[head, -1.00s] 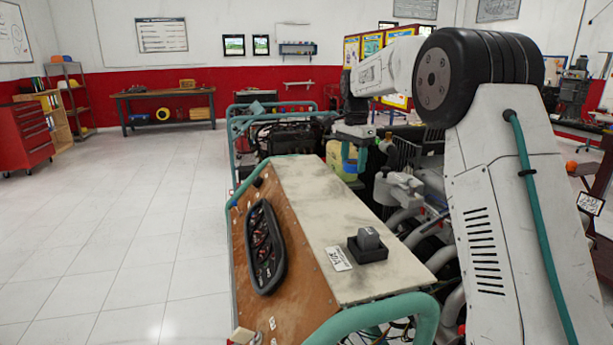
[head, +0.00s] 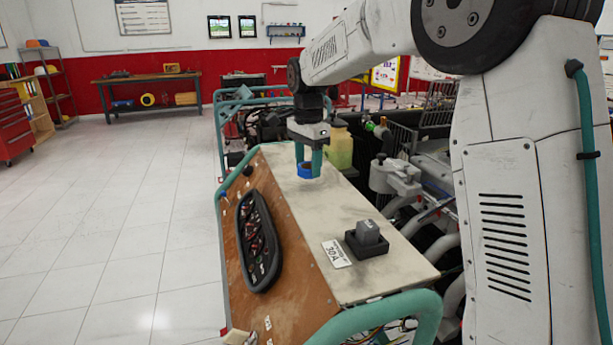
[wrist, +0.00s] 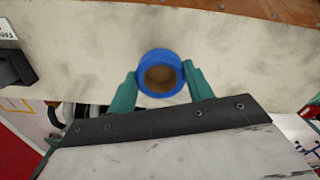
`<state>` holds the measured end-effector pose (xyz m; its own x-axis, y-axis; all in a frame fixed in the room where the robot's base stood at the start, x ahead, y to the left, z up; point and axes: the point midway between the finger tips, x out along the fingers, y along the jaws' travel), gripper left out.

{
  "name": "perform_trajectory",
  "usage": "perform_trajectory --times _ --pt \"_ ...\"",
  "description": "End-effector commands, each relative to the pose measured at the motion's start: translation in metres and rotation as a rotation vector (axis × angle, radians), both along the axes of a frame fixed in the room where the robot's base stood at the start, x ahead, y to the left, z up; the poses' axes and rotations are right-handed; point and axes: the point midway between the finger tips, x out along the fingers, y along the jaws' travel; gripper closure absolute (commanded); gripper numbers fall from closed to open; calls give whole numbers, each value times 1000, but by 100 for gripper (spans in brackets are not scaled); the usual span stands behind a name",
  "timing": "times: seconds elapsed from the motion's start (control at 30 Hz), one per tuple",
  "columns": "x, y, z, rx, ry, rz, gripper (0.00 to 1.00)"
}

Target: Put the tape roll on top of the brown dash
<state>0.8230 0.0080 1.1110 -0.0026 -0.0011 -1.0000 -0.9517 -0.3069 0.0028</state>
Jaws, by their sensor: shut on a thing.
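The blue tape roll (head: 306,170) is between the teal fingers of my gripper (head: 309,158), over the far part of the dash's pale top. In the wrist view the tape roll (wrist: 160,55) shows its open centre, with a finger of my gripper (wrist: 161,84) on each side. My gripper is shut on it. The brown dash (head: 300,250) has a brown sloping front with a black gauge cluster (head: 258,240) and a pale flat top (head: 330,205). I cannot tell whether the roll touches the top.
A black switch block (head: 367,238) and a 30A label (head: 337,254) are on the near part of the top. Teal tube rails (head: 390,318) edge the stand. A yellowish container (head: 340,148) and engine parts stand behind and to the right. Open tiled floor lies left.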

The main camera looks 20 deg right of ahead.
Motion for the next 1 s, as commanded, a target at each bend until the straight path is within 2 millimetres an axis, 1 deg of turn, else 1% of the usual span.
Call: perform_trajectory --times 0.03,0.17,0.3,0.4,0.73,0.77,0.8,0.83,1.0 --pt "-2 3 0 0 0 1 74" --pt "-4 5 -6 0 0 0 74" --pt "-4 5 -25 0 2 0 74" --pt "-4 5 -35 0 1 0 74" --pt "-3 5 -38 0 -1 0 74" --pt "-3 5 -37 0 -1 0 41" --pt "-3 5 -37 0 -1 0 30" --pt "-3 5 -37 0 -1 0 25" --pt "-3 5 -37 0 -1 0 25"
